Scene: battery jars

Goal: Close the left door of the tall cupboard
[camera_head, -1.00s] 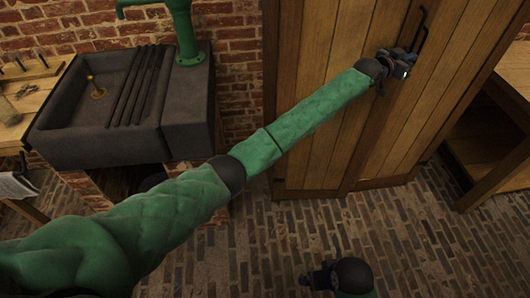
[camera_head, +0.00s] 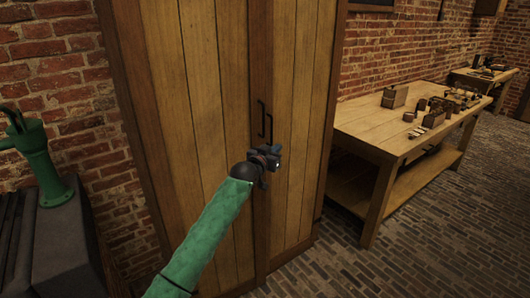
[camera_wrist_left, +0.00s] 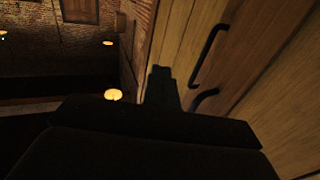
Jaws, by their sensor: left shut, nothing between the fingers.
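The tall wooden cupboard stands in the middle of the head view. Its left door (camera_head: 205,110) looks flush with the right door (camera_head: 300,110), with no clear gap at the seam. Two black bar handles (camera_head: 262,118) sit side by side at the seam; they also show in the left wrist view (camera_wrist_left: 208,55). My left gripper (camera_head: 272,160) is shut and empty, just below the handles and in front of the doors. Whether it touches the wood I cannot tell. In the left wrist view the gripper (camera_wrist_left: 162,85) is a dark shape along the planks. My right gripper is out of view.
A wooden workbench (camera_head: 365,130) with several small items stands right of the cupboard, another table (camera_head: 485,78) behind it. A dark sink (camera_head: 60,250) with a green pump (camera_head: 45,165) is at the left. Brick floor (camera_head: 420,250) is clear at the front right.

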